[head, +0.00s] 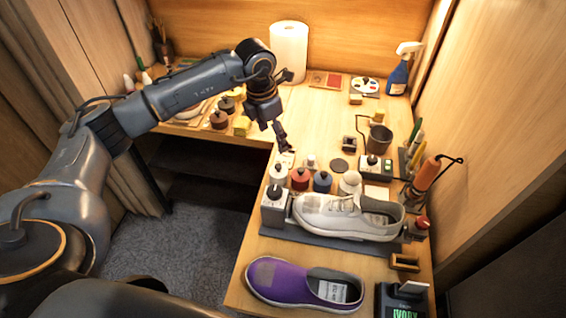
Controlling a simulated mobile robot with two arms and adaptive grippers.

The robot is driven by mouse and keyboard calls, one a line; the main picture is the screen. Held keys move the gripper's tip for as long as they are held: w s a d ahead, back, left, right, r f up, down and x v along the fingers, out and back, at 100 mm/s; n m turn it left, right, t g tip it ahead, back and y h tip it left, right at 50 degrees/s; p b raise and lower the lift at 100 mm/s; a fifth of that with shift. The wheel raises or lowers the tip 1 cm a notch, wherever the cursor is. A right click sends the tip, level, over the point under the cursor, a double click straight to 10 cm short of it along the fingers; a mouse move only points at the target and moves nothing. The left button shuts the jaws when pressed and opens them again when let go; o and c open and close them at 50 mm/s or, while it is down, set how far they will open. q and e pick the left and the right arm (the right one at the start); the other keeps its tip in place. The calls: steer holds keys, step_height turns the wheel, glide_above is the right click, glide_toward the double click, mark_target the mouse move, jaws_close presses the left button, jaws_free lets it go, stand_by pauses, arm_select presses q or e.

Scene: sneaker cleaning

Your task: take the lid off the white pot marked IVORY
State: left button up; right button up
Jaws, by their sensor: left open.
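A row of small pots stands behind the grey and white sneaker on the wooden bench. A white pot (278,175) is at the row's left end and a cream-white pot (349,184) at its right end. Between them are a red pot (300,179) and a blue pot (322,182). The labels are too small to read, so I cannot tell which white pot says IVORY. My left gripper (284,143) is open and empty, pointing down above and behind the left white pot, apart from it. My right gripper is out of view.
The grey and white sneaker (345,216) lies on a dark stand in front of the pots. A purple shoe (290,284) lies nearer. A dark cup (379,138) stands right, a paper roll (289,52) at the back. The bench behind the gripper is mostly clear.

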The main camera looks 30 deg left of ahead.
arm_select(q)
steer(key=p, duration=0.1)
glide_above(277, 166)
steer(key=f, duration=0.6)
steer(key=shift+a, duration=0.2)
steer(key=shift+f, duration=0.3)
steer(key=shift+s+d+f+p, duration=0.1)
steer(key=shift+f+p, duration=0.35)
steer(key=shift+f, duration=0.15)
steer(key=shift+s+d+f+p, duration=0.1)
steer(key=shift+f+p, duration=0.35)
steer(key=shift+f, duration=0.1)
step_height(277, 166, down, 2)
steer(key=shift+w+f, duration=0.15)
steer(key=shift+f, duration=0.35)
steer(key=c, duration=0.9)
steer(key=shift+c, duration=0.2)
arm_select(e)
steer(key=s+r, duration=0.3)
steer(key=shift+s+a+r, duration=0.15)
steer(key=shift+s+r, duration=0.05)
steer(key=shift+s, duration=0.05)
